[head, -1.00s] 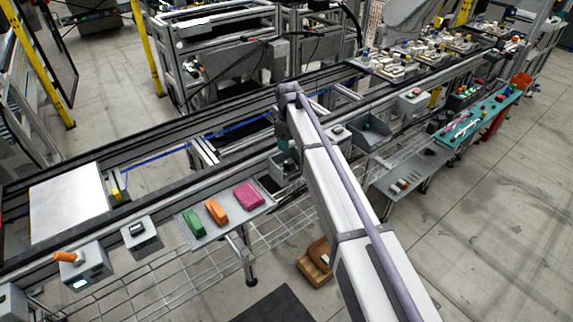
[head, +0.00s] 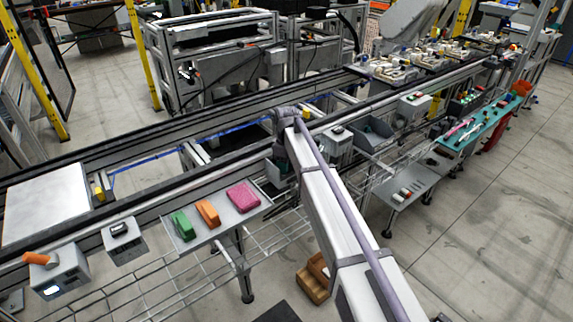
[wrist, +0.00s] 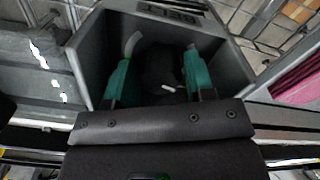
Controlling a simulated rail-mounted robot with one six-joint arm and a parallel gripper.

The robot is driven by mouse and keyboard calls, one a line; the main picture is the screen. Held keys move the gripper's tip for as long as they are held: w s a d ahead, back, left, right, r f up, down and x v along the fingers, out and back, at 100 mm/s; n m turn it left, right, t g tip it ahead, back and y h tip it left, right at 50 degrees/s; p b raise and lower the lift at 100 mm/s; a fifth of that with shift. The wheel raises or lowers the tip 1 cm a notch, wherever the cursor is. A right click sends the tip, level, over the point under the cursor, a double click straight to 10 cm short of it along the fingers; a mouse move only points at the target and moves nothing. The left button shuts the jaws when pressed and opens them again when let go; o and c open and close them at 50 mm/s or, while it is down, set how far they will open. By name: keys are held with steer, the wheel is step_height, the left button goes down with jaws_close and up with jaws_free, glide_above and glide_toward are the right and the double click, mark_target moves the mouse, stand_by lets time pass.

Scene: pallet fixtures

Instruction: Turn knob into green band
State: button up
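In the wrist view my gripper (wrist: 159,62) has two teal fingers standing apart, reaching into an open-fronted grey housing (wrist: 220,52). Between the fingers is a dark rounded shape (wrist: 160,68) with a small white mark, which may be the knob. I cannot tell whether the fingers touch it. A pale curved strip (wrist: 132,42) shows beside the left finger. No green band can be made out clearly. In the head view the housing (head: 275,173) is mostly behind my arm, and my fingers are hidden there.
A grey tray (head: 225,219) left of my arm holds a green block (head: 182,227), an orange block (head: 208,213) and a pink block (head: 243,197). A box with an orange handle (head: 40,258) stands far left. A grey bin (head: 370,136) is to the right.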

steer(key=c, duration=0.6)
steer(key=m, duration=1)
steer(key=shift+m, duration=0.4)
steer(key=m, duration=1.2)
steer(key=shift+m, duration=0.3)
